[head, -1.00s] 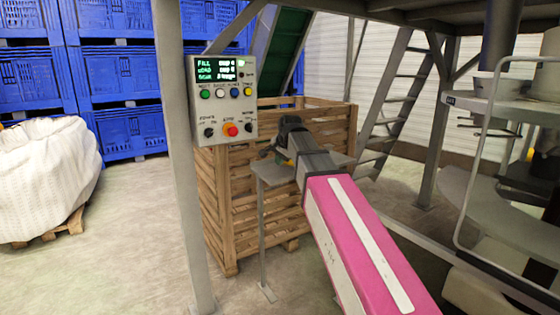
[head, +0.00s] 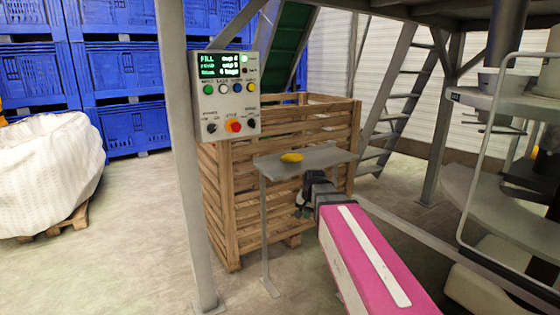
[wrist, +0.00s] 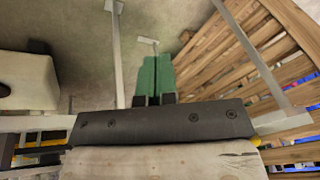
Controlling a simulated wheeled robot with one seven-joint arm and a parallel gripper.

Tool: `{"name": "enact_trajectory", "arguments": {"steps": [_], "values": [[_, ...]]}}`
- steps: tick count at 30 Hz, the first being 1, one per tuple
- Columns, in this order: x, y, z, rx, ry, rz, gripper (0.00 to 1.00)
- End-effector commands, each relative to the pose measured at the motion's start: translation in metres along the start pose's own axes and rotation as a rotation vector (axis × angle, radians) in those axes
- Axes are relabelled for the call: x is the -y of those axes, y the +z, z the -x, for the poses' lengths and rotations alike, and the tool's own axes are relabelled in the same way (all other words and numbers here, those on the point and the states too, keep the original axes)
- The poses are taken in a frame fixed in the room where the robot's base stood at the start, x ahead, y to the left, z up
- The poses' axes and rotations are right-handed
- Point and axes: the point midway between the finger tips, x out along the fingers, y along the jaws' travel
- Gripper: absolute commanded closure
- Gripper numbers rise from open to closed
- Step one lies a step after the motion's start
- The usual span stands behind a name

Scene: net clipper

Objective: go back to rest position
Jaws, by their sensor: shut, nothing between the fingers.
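My gripper (head: 304,211) is at the end of my pink and white arm, just below and in front of the small grey shelf (head: 325,156) in the head view. Its green fingers (wrist: 157,76) lie side by side in the wrist view, shut with nothing between them. They point down toward the concrete floor. A yellow object (head: 291,157) lies on the left part of the shelf, apart from my gripper.
A slatted wooden crate (head: 240,215) stands behind the shelf. A control panel (head: 229,95) is on a grey post to the left. A ladder (head: 400,90) and a metal rack (head: 500,110) stand to the right. The floor at front left is clear.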

Motion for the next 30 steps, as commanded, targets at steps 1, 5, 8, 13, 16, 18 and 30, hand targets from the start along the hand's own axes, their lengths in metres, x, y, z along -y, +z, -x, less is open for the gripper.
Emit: {"name": "enact_trajectory", "arguments": {"steps": [1,5,8,13,16,18,30], "values": [[-0.013,0.011,-0.011,0.015,0.013,0.018,1.0],[-0.04,0.032,-0.035,0.049,0.041,0.075,1.0],[-0.059,0.05,-0.052,0.077,0.061,0.121,1.0],[-0.093,0.081,-0.078,0.129,0.088,0.196,1.0],[-0.112,0.1,-0.091,0.16,0.101,0.24,1.0],[-0.124,0.113,-0.1,0.181,0.109,0.269,1.0],[-0.154,0.145,-0.119,0.237,0.124,0.35,1.0]]}}
